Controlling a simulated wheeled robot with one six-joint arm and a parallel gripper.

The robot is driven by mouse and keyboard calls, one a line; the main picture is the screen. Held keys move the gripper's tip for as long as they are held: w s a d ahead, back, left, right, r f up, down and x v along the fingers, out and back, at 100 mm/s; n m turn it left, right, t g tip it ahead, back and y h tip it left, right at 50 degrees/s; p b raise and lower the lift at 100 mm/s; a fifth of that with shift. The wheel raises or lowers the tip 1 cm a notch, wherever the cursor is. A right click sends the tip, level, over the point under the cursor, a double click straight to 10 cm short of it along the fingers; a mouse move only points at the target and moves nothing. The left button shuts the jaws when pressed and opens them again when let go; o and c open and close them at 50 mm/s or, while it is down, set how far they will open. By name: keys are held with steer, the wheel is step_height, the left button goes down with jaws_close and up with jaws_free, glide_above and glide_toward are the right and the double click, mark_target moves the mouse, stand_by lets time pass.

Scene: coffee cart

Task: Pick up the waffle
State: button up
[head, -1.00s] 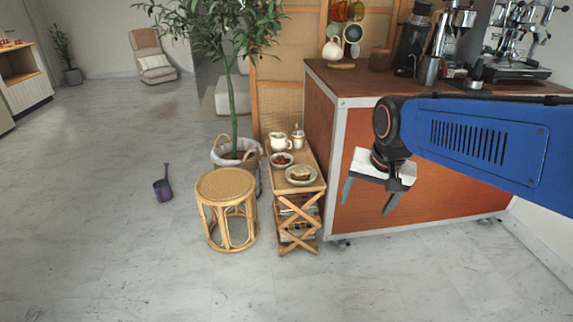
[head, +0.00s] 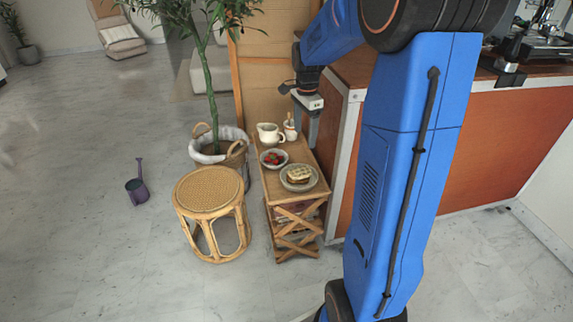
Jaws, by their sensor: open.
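The waffle (head: 299,173) lies on a grey plate (head: 286,184) at the near end of a small wooden side table (head: 272,196). It looks brown with a pale topping. My gripper (head: 306,121) is open and points down above the far right part of the table, behind the waffle and apart from it. One finger shows clearly; the other is mostly hidden or hard to make out. Nothing shows between the jaws.
A bowl of red berries (head: 273,158), a white pitcher (head: 269,134) and a small jar (head: 290,129) share the table. A rattan stool (head: 208,190) and a potted plant (head: 222,150) stand left. The coffee cart (head: 490,142) is at right.

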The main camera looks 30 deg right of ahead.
steer(key=w, duration=0.1)
glide_above(300, 171)
steer(key=f, duration=1.2)
steer(key=shift+s+f, duration=0.15)
steer(key=shift+s, duration=0.15)
steer(key=shift+w+f, duration=0.15)
steer(key=shift+f, duration=1.25)
steer(key=shift+w+f, duration=0.1)
steer(key=shift+f, duration=1.3)
steer(key=c, duration=1.1)
